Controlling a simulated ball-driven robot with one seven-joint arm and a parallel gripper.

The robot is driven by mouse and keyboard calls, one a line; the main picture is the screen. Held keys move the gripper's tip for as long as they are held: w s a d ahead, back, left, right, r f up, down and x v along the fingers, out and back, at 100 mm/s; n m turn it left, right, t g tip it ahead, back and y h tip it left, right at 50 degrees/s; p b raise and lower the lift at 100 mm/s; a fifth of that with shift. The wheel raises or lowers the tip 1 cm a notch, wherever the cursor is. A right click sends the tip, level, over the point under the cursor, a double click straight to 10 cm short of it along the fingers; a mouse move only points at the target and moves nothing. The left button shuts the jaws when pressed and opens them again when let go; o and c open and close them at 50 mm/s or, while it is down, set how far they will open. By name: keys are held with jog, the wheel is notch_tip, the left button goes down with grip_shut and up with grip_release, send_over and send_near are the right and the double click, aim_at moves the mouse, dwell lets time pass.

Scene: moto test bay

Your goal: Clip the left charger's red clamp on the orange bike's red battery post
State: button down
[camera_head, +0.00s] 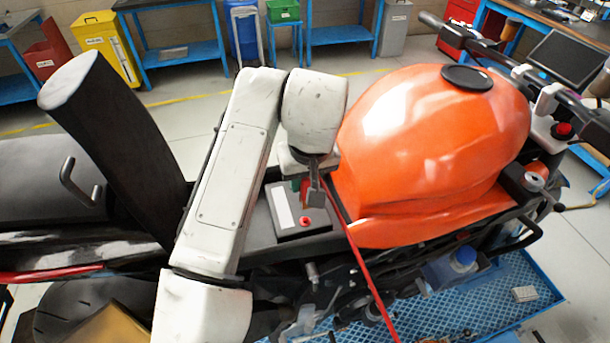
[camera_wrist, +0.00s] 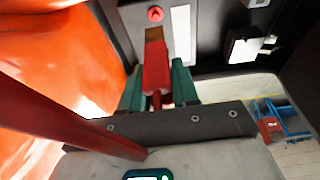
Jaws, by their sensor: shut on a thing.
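My gripper (camera_head: 310,186) is shut on the red clamp (camera_wrist: 156,68), between green finger pads in the wrist view. In the head view only a sliver of the clamp shows beside the fingers. The clamp's copper-coloured jaw end points toward the red battery post (camera_wrist: 155,14). The post also shows in the head view (camera_head: 305,221), on the dark battery (camera_head: 288,233) with a white label. In both views, the clamp appears apart from the post; its height above the battery is hard to tell. A red cable (camera_head: 366,270) trails down past the orange bike (camera_head: 430,150). I cannot identify the left charger.
The orange tank stands close on the gripper's right in the head view, and the dark seat (camera_head: 110,140) rises at left. Handlebars (camera_head: 500,58) are at upper right. A blue mesh platform (camera_head: 500,290) lies below. Workbenches and bins, including a yellow one (camera_head: 105,50), stand behind.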

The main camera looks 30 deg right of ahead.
aim_at(310, 181)
jog(key=shift+f+b, duration=2.35)
jog(key=shift+f, duration=0.5)
jog(key=shift+w+t+b, duration=0.2)
jog(key=shift+t+b, duration=0.2)
jog(key=shift+s+r+p, duration=0.1)
jog(key=shift+s+p, duration=0.1)
jog(key=shift+p, duration=0.15)
jog(key=shift+f+b, duration=0.3)
jog(key=shift+f, duration=0.35)
dwell(0.4)
jog(key=c, duration=0.8)
grip_release()
jog(key=shift+o, duration=0.2)
jog(key=v, duration=1.1)
jog(key=shift+a+b, duration=0.1)
jog(key=shift+b, duration=0.3)
jog(key=shift+f, duration=0.1)
